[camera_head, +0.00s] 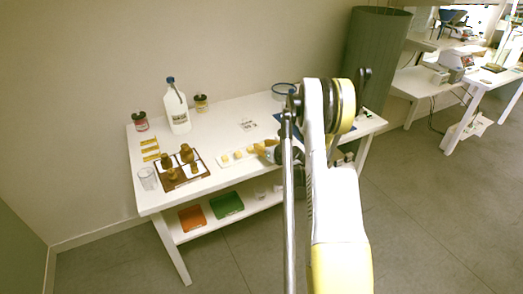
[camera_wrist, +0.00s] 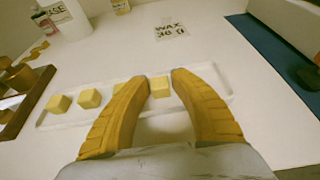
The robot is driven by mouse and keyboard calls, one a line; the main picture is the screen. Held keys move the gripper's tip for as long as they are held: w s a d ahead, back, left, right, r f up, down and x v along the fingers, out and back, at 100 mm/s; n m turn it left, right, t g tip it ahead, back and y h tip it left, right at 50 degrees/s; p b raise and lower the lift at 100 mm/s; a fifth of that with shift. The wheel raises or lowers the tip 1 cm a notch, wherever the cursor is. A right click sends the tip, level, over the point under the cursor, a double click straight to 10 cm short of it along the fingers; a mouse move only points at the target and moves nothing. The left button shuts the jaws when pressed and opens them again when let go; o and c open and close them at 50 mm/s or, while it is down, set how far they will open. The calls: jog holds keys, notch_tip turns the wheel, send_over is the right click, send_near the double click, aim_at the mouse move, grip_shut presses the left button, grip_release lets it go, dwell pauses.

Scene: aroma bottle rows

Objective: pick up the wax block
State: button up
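Several pale yellow wax blocks sit in a row on a shallow white tray (camera_wrist: 45,122) in the wrist view. One wax block (camera_wrist: 160,87) shows between my fingertips; others are left of my gripper, one at the left end (camera_wrist: 58,103), one beside it (camera_wrist: 90,98) and one partly behind the left finger (camera_wrist: 119,88). My gripper (camera_wrist: 161,76) has yellow fingers spread apart, with a gap beside the block. I cannot tell how far the tips are above the tray. In the head view, my gripper (camera_head: 265,150) is over the tray's right part, largely hidden by my arm.
A printed wax label (camera_wrist: 172,31) lies behind the tray. A dark wooden rack (camera_head: 183,172) with brown bottles stands left, near a clear glass (camera_head: 148,178). A white jug (camera_head: 177,110) and jars stand at the back. A blue mat (camera_wrist: 285,55) lies right.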

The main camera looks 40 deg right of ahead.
jog(key=shift+w+f, duration=0.1)
jog(key=shift+w, duration=0.3)
jog(key=c, duration=0.4)
